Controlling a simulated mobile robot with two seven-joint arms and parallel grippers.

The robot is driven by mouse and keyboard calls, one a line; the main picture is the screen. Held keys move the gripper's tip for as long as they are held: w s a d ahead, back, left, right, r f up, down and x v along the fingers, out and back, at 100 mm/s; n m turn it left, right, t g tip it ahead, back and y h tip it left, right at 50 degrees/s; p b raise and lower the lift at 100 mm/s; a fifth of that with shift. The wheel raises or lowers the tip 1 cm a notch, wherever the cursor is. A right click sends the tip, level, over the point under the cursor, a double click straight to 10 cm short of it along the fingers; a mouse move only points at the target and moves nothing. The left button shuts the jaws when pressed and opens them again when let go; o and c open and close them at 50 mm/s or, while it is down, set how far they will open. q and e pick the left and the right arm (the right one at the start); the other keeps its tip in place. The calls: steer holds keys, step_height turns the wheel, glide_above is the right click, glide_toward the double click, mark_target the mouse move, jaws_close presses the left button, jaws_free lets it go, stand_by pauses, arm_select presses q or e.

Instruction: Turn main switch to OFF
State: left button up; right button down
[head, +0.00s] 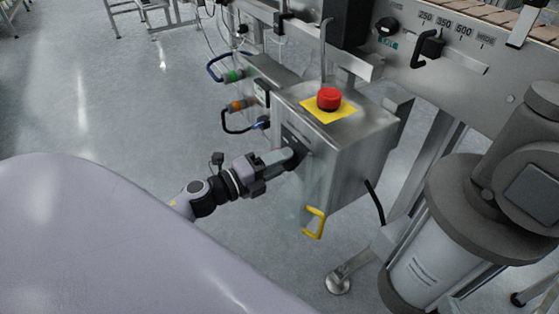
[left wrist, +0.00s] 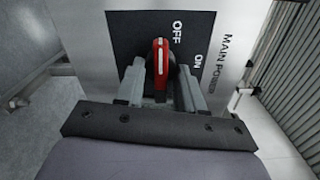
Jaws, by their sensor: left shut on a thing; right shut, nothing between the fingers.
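The main switch (left wrist: 161,62) is a red handle with a white line on a black base. In the left wrist view it stands upright, its upper end on the side of the OFF label (left wrist: 177,32). The ON label (left wrist: 198,61) is to its right. My left gripper (head: 285,157) reaches the front of the steel control box (head: 343,147) in the head view, and its fingers are shut on the switch handle from both sides. The handle is hidden there by the gripper. My right gripper is out of view; part of my right arm shows at the right.
A red emergency button (head: 329,98) on a yellow plate tops the box. Connectors with cables (head: 237,106) stick out left of the box. Open floor (head: 110,90) lies to the left.

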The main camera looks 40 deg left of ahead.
arm_select(q)
steer(key=shift+r+n+p, duration=0.15)
steer(key=shift+n+p, duration=0.8)
steer(key=shift+n, duration=0.05)
arm_select(e)
steer(key=shift+w+a+m+g, duration=0.1)
steer(key=shift+a+m+g, duration=0.25)
steer(key=shift+a, duration=0.2)
arm_select(q)
steer(key=o, duration=1)
steer(key=shift+s, duration=0.1)
steer(key=shift+p+v, duration=0.6)
steer(key=shift+v, duration=2.95)
arm_select(e)
steer(key=shift+d, duration=0.55)
